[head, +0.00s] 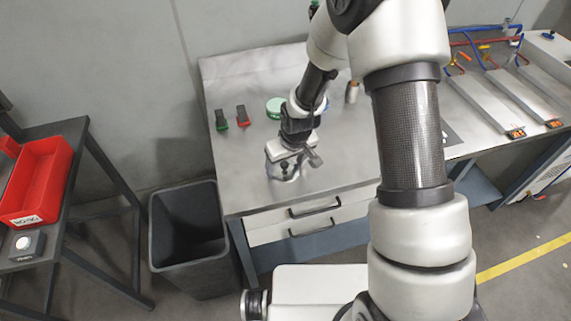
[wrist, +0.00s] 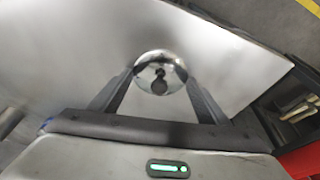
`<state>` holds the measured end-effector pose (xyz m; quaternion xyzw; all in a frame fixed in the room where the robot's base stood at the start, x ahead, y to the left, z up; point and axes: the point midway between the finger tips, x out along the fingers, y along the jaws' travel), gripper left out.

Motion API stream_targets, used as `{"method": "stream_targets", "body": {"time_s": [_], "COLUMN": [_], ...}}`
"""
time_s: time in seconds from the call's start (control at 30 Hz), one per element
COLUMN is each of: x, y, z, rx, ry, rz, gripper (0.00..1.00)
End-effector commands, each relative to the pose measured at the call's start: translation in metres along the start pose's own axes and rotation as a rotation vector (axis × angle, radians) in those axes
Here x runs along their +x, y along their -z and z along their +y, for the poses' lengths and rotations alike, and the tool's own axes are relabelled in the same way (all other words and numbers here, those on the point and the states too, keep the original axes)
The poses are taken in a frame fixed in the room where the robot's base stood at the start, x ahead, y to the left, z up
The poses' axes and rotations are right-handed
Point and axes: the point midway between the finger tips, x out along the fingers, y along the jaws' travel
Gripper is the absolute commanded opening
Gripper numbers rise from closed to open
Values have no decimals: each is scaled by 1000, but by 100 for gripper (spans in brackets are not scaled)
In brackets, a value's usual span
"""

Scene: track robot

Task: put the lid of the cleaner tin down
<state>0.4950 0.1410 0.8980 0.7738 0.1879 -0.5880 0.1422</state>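A shiny round metal lid (wrist: 149,60) with a dark spot in its middle sits between the fingertips of my gripper (wrist: 159,78) in the wrist view. The fingers meet its rim from both sides, and I take it for the tin's lid. In the head view my gripper (head: 283,165) points down over the front left of the steel worktop (head: 235,185), with the lid (head: 283,174) at its tips, low over or on the surface; I cannot tell which. A round tin with a pale green top (head: 274,106) stands farther back on the worktop, possibly the cleaner tin.
A green-and-black item (head: 221,120) and a red-and-black item (head: 243,116) lie at the back left. A dark bin (head: 188,235) stands left of the worktop. A red crate (head: 40,178) is on a side table. The worktop's front left is bare.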

Motion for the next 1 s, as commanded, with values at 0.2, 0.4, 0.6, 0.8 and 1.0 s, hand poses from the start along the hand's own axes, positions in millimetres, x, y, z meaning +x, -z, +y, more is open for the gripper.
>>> {"method": "stream_targets", "body": {"time_s": [0.2,0.4,0.6,0.8,1.0], "x": [0,-1,-21,-65,-103], "y": [0,0,2,2,2], "z": [0,0,1,1,1], "rx": [0,0,1,1,1], "ry": [0,0,-1,-2,-1], "rz": [0,0,4,5,3], "gripper": [89,89,89,89,89]}}
